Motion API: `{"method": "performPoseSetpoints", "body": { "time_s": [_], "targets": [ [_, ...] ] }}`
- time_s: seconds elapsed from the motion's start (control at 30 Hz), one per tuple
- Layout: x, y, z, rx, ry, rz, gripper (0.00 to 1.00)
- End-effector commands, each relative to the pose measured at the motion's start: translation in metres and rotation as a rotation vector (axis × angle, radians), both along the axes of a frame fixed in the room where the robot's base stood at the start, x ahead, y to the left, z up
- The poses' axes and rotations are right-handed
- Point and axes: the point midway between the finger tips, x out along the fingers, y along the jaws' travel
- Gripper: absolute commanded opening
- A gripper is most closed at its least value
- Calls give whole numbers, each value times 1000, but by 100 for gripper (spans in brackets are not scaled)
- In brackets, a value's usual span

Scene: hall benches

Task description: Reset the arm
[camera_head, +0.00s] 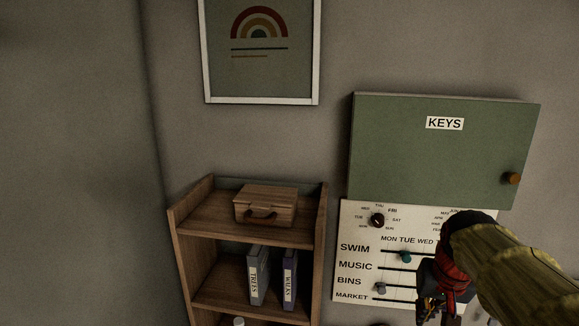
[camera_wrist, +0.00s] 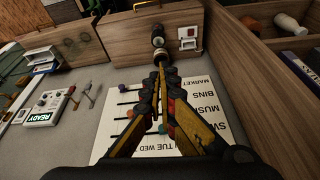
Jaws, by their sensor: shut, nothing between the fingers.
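My gripper (camera_head: 436,304) is at the lower right of the head view, in front of the white weekly board (camera_head: 358,223). My arm hides the right part of that board. In the wrist view my gripper (camera_wrist: 159,72) has its fingers together with nothing between them. The board (camera_wrist: 186,87) lies beyond the fingers there, with the words MARKET, BINS and MUSIC beside its slider rows. I cannot tell whether the gripper touches anything.
A green KEYS cabinet (camera_head: 430,155) hangs above the board. A wooden shelf (camera_head: 320,240) with a wooden box (camera_head: 264,203) and binders (camera_head: 258,275) stands left. The wrist view shows a READY device (camera_wrist: 45,107) and a wooden panel (camera_wrist: 125,35) with knobs.

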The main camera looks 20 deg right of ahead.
Motion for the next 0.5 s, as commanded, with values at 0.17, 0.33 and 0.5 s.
{"method": "performPoseSetpoints", "body": {
  "time_s": [0.17, 0.33, 0.5],
  "targets": [
    [-32, 88, -89, -19, -17, 158, 0],
    [-65, 149, -153, -38, -41, 319, 0],
    [-82, 191, -187, -54, -93, 457, 0]
  ]
}}
